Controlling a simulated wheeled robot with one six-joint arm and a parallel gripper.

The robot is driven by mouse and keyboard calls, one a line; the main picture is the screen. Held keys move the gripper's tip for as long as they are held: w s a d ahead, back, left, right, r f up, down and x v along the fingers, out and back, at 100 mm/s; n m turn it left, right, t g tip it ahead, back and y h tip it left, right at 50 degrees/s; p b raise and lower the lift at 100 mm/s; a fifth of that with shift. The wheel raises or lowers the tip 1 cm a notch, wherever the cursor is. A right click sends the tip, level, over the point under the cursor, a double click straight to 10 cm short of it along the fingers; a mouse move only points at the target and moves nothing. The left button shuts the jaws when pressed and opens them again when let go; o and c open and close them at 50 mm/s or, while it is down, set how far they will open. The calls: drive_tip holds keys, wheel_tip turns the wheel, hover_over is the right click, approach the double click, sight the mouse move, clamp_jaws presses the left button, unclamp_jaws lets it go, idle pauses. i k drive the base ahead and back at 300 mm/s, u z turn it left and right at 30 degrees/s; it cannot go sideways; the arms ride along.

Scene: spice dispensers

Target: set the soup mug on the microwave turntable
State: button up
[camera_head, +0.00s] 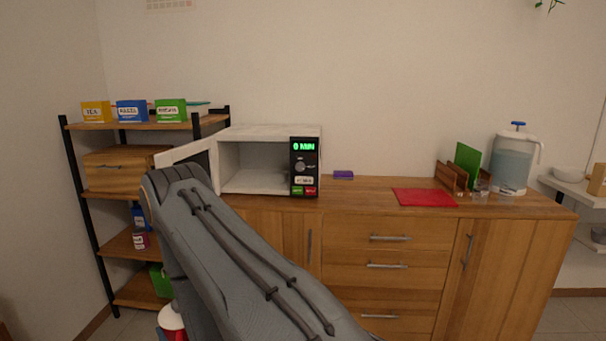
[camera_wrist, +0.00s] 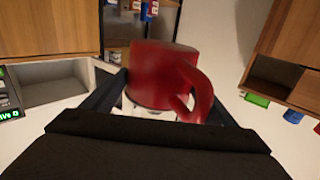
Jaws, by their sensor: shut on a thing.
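The red soup mug (camera_wrist: 160,75) is held between the fingers of my gripper (camera_wrist: 166,98) in the wrist view, its handle to the right. That view is turned upside down. In the head view, part of the mug (camera_head: 173,322) shows red with a pale top at the bottom edge, below counter height, left of my arm. The white microwave (camera_head: 268,132) stands on the counter with its door (camera_head: 186,152) open to the left. Its cavity (camera_head: 256,180) looks empty; I cannot make out the turntable. The cavity also shows in the wrist view (camera_wrist: 55,88).
My arm covers the counter's left end and part of the door. A black-framed shelf (camera_head: 160,126) with several boxes stands left. A purple item (camera_head: 343,174), red mat (camera_head: 425,197), wooden rack (camera_head: 452,178) and pitcher (camera_head: 512,165) are right of the microwave.

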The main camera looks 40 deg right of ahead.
sight(260, 180)
drive_tip(key=z, duration=0.55)
drive_tip(key=i, duration=0.7)
drive_tip(key=z, duration=0.5)
